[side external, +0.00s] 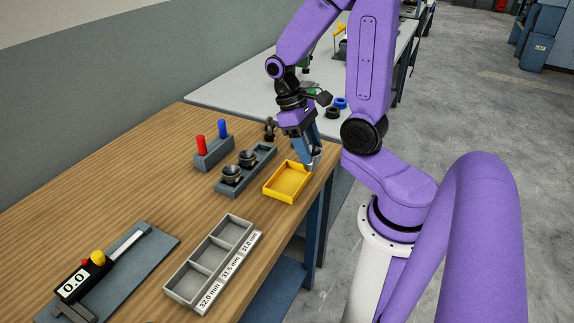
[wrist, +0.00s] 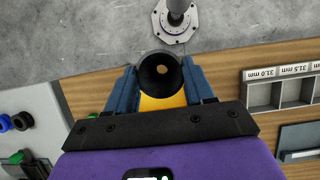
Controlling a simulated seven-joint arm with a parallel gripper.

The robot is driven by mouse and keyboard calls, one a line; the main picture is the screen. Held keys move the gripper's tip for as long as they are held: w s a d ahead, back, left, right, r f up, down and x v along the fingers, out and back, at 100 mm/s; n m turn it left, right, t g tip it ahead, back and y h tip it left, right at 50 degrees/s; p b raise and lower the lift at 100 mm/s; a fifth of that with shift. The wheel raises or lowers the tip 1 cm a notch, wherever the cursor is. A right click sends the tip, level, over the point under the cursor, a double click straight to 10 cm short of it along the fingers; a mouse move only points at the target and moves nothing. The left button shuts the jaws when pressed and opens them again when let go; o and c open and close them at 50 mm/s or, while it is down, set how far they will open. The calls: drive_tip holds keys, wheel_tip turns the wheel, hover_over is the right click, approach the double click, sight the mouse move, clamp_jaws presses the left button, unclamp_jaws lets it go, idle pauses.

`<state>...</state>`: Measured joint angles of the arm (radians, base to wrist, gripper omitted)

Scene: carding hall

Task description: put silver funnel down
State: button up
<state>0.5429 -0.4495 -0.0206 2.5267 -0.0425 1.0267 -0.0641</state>
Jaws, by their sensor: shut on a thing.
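My gripper (side external: 310,158) is shut on the silver funnel (side external: 315,154), which shows only in small part in the side view. In the wrist view the funnel (wrist: 148,76) sits between the two blue fingers (wrist: 160,80) of my gripper, its dark round mouth facing the camera and a small hole in its middle. The funnel is at the far right corner of the yellow tray (side external: 272,194). The yellow tray (wrist: 160,102) shows partly behind the funnel in the wrist view. Whether the funnel touches the tray is unclear.
A dark rack (side external: 262,160) holding two funnels stands left of the yellow tray, near a block with red and blue pegs (side external: 211,156). A labelled grey three-compartment tray (side external: 196,284) and a digital gauge (side external: 85,275) lie nearer. The wooden table's edge is close by.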

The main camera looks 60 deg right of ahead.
drive_tip(key=shift+w+d+f, duration=0.45)
drive_tip(key=shift+w+f, duration=0.75)
drive_tip(key=shift+f, duration=0.5)
drive_tip(key=shift+w+d+f, duration=0.45)
drive_tip(key=shift+w+f, duration=0.7)
drive_tip(key=shift+f, duration=0.55)
drive_tip(key=shift+w+d+f, duration=0.45)
drive_tip(key=shift+w+f, duration=0.75)
drive_tip(key=shift+f, duration=0.5)
drive_tip(key=shift+f, duration=0.1)
drive_tip(key=o, duration=1.2)
